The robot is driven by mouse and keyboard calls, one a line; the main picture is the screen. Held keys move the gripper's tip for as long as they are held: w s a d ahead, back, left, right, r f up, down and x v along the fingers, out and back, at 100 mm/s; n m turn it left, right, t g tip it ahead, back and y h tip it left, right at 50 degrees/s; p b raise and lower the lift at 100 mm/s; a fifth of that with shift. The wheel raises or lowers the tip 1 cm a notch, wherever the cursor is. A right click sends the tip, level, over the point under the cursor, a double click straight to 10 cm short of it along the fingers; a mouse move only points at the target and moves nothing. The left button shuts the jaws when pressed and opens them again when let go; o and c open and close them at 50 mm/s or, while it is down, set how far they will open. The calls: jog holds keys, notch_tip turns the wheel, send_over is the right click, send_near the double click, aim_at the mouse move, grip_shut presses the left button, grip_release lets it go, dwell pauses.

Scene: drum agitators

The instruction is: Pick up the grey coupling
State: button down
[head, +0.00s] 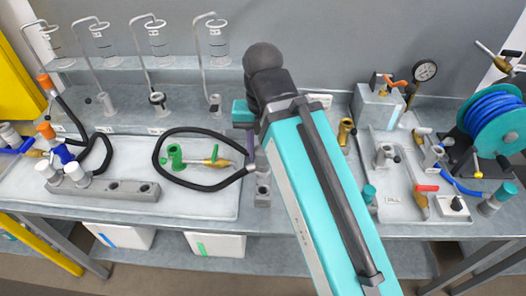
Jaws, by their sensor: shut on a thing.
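My gripper (250,152) points down at the middle of the bench, to the left of my teal arm, and shows only in part. It is shut on the grey coupling (251,168), a small grey piece at the right end of a looped black hose (160,158). The coupling is just above a grey block (263,190) at the right edge of the white tray. The exact contact of the fingers is too small to see.
A green fitting with a brass nozzle (213,163) lies inside the hose loop. A grey bar with holes (105,190) and another black hose (97,160) are at left. Agitators (158,100) stand behind. A blue hose reel (490,125) and a fittings tray (405,212) are at right.

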jog(key=shift+r, duration=0.45)
jog(key=shift+r+p, duration=0.2)
jog(key=shift+p, duration=0.25)
jog(key=shift+d, duration=0.1)
jog(key=w+d+m+p, duration=0.2)
jog(key=w+d, duration=0.3)
jog(key=d, duration=0.8)
jog(key=w+d+f+m+p, duration=0.1)
jog(key=w+d, duration=0.4)
jog(key=d, duration=0.8)
jog(key=w+d+f+m+p, duration=0.1)
jog(key=w+d, duration=0.4)
jog(key=d, duration=0.8)
jog(key=shift+w+d+m+p, duration=0.25)
jog(key=shift+d+m+p, duration=0.15)
jog(key=shift+m+p, duration=0.7)
jog(key=shift+f+p, duration=0.4)
jog(key=shift+p, duration=0.05)
jog(key=shift+f+b, duration=0.5)
jog(key=shift+f, duration=0.9)
